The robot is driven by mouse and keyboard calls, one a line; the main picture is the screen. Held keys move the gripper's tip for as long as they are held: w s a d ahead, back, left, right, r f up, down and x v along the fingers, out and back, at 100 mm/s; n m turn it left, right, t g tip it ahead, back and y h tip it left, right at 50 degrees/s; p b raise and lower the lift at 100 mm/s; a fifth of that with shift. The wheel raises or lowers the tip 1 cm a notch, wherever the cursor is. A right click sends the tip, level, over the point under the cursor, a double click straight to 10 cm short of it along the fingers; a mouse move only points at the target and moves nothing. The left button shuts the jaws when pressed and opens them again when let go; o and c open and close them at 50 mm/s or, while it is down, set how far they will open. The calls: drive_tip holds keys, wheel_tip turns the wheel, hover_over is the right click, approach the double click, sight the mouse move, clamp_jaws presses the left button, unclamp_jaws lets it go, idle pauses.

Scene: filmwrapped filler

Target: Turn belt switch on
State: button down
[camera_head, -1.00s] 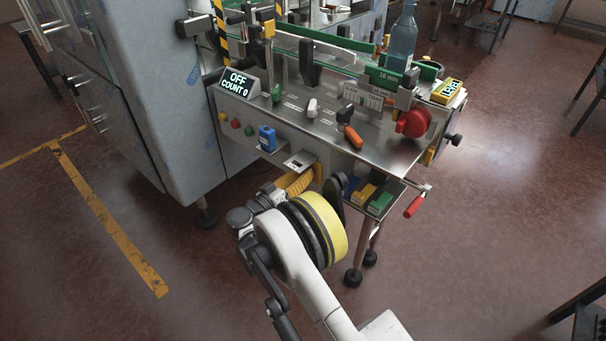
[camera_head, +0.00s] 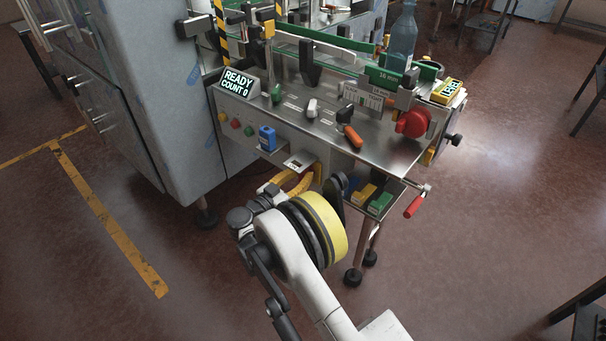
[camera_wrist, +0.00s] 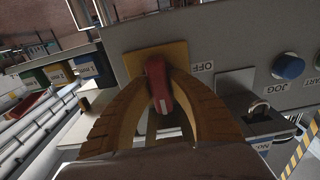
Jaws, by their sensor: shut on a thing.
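The belt switch (camera_wrist: 157,82) is a red handle on a yellow plate (camera_wrist: 133,62) in the wrist view. An OFF label sits right of the plate. My gripper (camera_wrist: 160,78) has its two yellow fingers curved in on either side of the red handle, shut on it. In the head view my gripper (camera_head: 300,180) is at the front panel, below the tabletop edge, and the switch is mostly hidden there. The display (camera_head: 238,82) reads READY, COUNT 0.
In the wrist view a blue JOG button (camera_wrist: 288,66) and a padlock (camera_wrist: 258,108) lie right of the switch. In the head view, small coloured boxes (camera_head: 380,204) sit on a shelf right of my gripper. A red-handled crank (camera_head: 414,206) sticks out farther right.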

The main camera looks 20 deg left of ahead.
drive_tip(key=c, duration=1.3)
unclamp_jaws()
drive_tip(key=shift+o, duration=0.2)
drive_tip(key=v, duration=1.2)
